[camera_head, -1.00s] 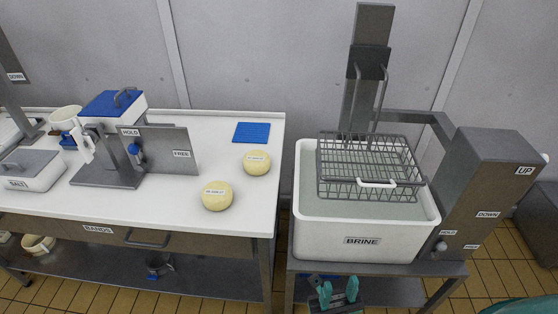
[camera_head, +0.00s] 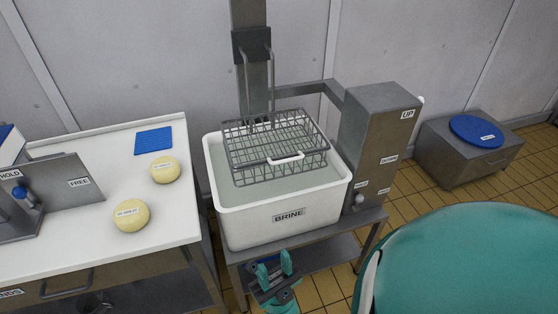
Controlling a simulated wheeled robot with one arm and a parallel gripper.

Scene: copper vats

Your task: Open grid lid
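The grid lid (camera_head: 262,140) is a grey wire lid that looks closed on top of the wire basket (camera_head: 250,172). A white handle (camera_head: 286,158) sits at the lid's front edge. The basket hangs from two rods above the white brine tub (camera_head: 238,226), its lower part at the liquid. My gripper (camera_head: 275,264) is at the bottom of the picture, in front of and below the tub. Its two teal fingers point up with a gap between them and nothing seen in it. It is well apart from the lid handle.
A grey column (camera_head: 378,135) labelled UP and DOWN stands right of the tub. A white table (camera_head: 90,170) with two cheeses (camera_head: 131,215) and a blue mat (camera_head: 153,140) is at left. A grey box (camera_head: 470,150) with a blue disc stands at right. A large teal part of mine fills the lower right.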

